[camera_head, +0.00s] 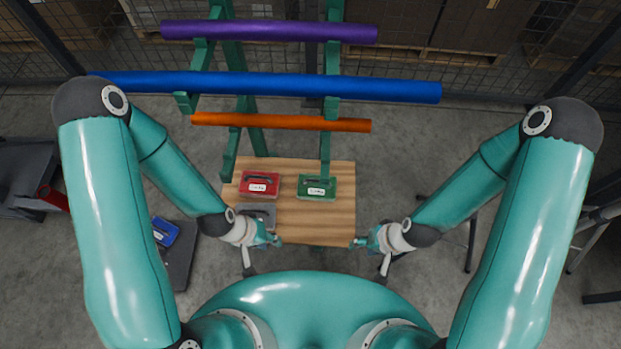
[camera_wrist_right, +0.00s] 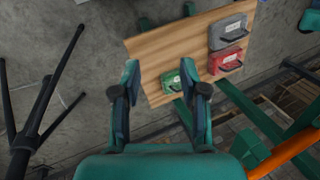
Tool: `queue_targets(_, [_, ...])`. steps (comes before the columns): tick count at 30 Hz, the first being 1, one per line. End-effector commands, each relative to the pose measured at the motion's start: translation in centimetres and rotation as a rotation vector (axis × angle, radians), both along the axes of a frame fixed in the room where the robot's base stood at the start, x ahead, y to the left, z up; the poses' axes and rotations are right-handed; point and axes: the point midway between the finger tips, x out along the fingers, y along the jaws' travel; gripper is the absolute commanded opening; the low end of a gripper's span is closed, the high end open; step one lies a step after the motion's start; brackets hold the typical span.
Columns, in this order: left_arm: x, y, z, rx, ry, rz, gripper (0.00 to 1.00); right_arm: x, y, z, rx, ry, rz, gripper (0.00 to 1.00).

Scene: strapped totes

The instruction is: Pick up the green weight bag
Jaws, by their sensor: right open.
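The green weight bag (camera_head: 317,189) lies at the right back of the wooden table (camera_head: 315,222). It has a dark handle and a white label. It also shows in the right wrist view (camera_wrist_right: 173,82), beyond and between my right fingers. My right gripper (camera_head: 358,242) is at the table's front right edge, apart from the bag; in the wrist view its fingers (camera_wrist_right: 165,82) are spread with nothing between them. My left gripper (camera_head: 277,241) is near the table's front left edge; it is too small to tell whether it is open.
A red bag (camera_head: 259,186) lies left of the green one, with a grey bag (camera_head: 262,213) in front of it. A blue bag (camera_head: 165,231) is at lower left. A green rack (camera_head: 333,95) holding purple, blue and orange bars stands behind the table. The table's front right is clear.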

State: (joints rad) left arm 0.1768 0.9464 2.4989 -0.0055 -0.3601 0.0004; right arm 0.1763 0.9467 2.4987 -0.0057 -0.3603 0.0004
Motion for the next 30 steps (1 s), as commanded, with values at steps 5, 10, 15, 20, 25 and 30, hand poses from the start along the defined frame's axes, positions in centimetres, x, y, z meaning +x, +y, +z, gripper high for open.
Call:
queue_targets(5, [0.0, 0.0, 0.0, 0.000, 0.001, 0.000, 0.33, 0.0, 0.0, 0.0, 0.000, 0.001, -0.001, 0.44])
queue_targets(10, [0.0, 0.0, 0.0, 0.000, 0.001, 0.000, 0.33, 0.0, 0.0, 0.0, 0.000, 0.001, -0.001, 0.44])
queue_targets(15, [0.0, 0.0, -0.9, 0.000, 0.000, 0.000, 0.33, 0.5, 0.0, -0.9, -0.002, -0.009, 0.020, 0.44])
queue_targets(20, [0.0, 0.0, -4.3, 0.000, 0.000, 0.000, 0.33, 3.0, 0.6, -4.5, -0.009, -0.048, 0.125, 0.44])
queue_targets(25, [-0.1, 0.0, -10.6, 0.000, 0.001, 0.000, 0.33, 8.1, 0.4, -10.4, -0.020, -0.128, 0.356, 0.44])
queue_targets(30, [-0.1, 0.0, -17.4, 0.000, 0.001, 0.000, 0.33, 14.1, 0.1, -15.4, -0.030, -0.227, 0.646, 0.44])
